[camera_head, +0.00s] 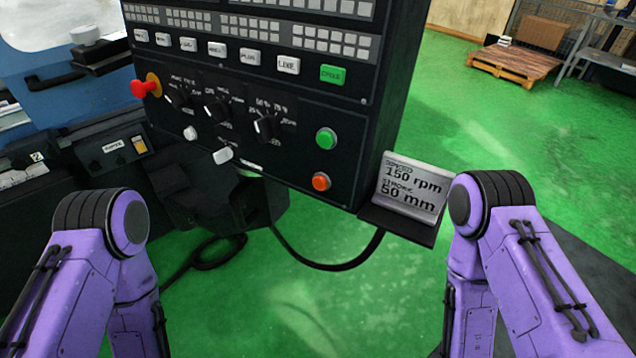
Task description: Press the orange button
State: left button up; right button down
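The orange button (321,181) is a small round button in a metal ring at the lower right of the black control panel (340,110). A green round button (326,138) sits just above it. Nothing covers the orange button. My purple left arm shows at the lower left and my purple right arm at the lower right. Both arms are apart from the panel. Neither gripper is in the picture, so I cannot see their fingers.
A red emergency knob (146,88) on a yellow base and several dark dials are on the panel. A small sign (411,186) stands on a shelf at its right. A black cable (330,266) hangs below. Green floor is open at the right, with a pallet (514,62) behind.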

aim_at(320, 182)
jog(key=u, duration=0.05)
jog(key=k, duration=1)
jog(key=u, duration=1.35)
jog(key=i, duration=1)
jog(key=z, duration=2.05)
